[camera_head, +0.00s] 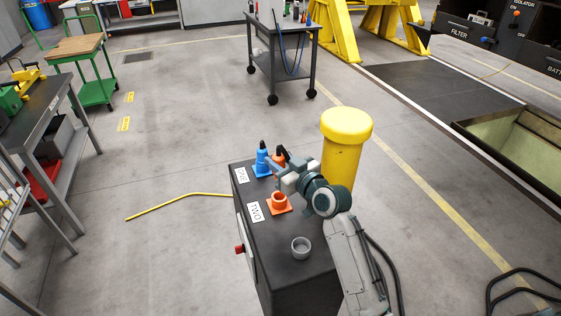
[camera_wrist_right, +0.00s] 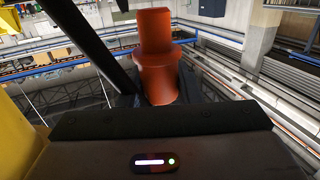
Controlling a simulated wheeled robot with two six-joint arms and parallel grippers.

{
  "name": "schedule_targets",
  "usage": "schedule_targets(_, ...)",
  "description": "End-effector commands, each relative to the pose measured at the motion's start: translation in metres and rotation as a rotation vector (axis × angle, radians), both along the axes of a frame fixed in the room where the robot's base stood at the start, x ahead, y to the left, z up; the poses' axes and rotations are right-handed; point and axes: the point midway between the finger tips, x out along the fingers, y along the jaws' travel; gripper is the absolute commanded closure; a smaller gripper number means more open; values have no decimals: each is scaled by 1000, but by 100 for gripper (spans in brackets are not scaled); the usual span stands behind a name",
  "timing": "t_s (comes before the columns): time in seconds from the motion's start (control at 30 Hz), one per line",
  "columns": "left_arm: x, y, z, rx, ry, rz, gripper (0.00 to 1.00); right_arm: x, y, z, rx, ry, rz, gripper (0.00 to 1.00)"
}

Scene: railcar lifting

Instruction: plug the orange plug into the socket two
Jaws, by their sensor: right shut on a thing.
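The orange plug (camera_head: 279,158) is in the jaws of my right gripper (camera_head: 281,170), above the far part of the dark cabinet top (camera_head: 275,235). In the right wrist view the orange plug (camera_wrist_right: 158,70) stands up beyond the gripper body; the fingertips are hidden. Socket two is the orange round socket on a square flange (camera_head: 279,205), beside the label TWO (camera_head: 256,212). It looks empty and lies nearer than the held plug, apart from it. My left gripper is not in view.
A blue plug (camera_head: 261,163) stands beside the label ONE (camera_head: 242,175), close to my gripper. A grey round socket (camera_head: 301,247) is at the near end of the cabinet. A yellow post (camera_head: 343,160) rises just behind my right arm. A yellow cable (camera_head: 180,200) lies on the floor.

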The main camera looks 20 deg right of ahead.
Motion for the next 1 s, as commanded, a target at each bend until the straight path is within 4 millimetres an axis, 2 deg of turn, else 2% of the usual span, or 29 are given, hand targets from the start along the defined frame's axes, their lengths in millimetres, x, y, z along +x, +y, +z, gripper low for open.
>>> schedule_targets(0.13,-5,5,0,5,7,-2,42,0,0,0,0,-1,-1,94)
schedule_targets(0.37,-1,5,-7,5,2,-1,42,0,0,-6,0,0,0,94)
schedule_targets(0.6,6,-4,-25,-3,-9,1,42,0,0,-26,0,0,0,94)
schedule_targets(0.8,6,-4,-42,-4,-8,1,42,0,0,-46,0,0,0,94)
schedule_targets(1.0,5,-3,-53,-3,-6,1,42,0,0,-58,0,0,0,94)
